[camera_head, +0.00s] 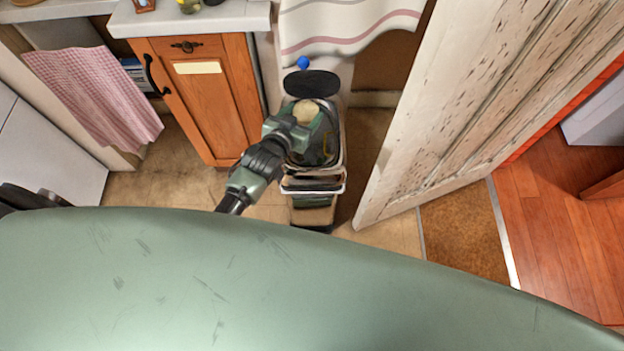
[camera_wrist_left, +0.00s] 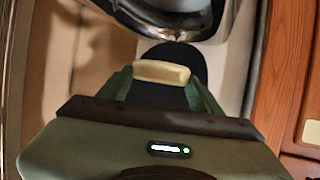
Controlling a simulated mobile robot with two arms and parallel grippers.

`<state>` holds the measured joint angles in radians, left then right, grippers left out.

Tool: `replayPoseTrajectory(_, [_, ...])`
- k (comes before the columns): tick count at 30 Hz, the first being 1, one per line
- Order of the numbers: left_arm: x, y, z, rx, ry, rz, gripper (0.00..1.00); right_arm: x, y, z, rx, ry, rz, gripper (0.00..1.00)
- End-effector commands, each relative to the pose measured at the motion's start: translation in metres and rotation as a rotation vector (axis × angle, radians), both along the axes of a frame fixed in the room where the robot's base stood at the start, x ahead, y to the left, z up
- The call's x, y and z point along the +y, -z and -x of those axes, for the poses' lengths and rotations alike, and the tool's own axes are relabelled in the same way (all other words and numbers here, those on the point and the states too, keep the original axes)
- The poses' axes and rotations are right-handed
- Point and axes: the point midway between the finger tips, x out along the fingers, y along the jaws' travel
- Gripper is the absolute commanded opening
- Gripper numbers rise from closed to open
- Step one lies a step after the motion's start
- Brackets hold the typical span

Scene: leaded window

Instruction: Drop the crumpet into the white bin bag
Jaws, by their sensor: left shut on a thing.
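The crumpet (camera_head: 305,111) is a pale, round, flat piece, held at the tip of my left gripper (camera_head: 299,122) in the head view. In the left wrist view the crumpet (camera_wrist_left: 161,72) is seen edge-on, pinched between the two green fingers of my left gripper (camera_wrist_left: 160,88). My right gripper is out of view.
A wooden cabinet (camera_head: 200,95) stands to the left. A worn white door (camera_head: 465,95) stands open to the right. A striped cloth (camera_head: 345,25) hangs behind.

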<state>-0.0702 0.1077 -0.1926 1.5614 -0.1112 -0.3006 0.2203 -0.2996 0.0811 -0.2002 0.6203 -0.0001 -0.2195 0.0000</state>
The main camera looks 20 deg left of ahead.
Motion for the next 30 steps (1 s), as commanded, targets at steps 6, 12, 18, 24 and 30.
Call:
replayPoseTrajectory(6, [0.0, 0.0, 0.0, -0.001, 0.0, 0.0, 0.18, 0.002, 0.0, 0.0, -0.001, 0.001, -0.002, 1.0])
replayPoseTrajectory(12, [0.0, 0.0, 0.0, 0.0, 0.0, 0.0, 0.9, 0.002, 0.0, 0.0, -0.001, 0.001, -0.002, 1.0])
replayPoseTrajectory(18, [0.0, 0.0, 0.0, 0.0, 0.0, 0.0, 0.9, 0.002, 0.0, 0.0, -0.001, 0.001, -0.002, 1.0])
replayPoseTrajectory(24, [0.002, -0.005, 0.016, 0.003, 0.0, 0.0, 0.9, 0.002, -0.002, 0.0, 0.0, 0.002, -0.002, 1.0])
replayPoseTrajectory(30, [0.006, -0.02, 0.048, 0.001, 0.001, -0.001, 0.9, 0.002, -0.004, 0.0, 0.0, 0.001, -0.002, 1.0])
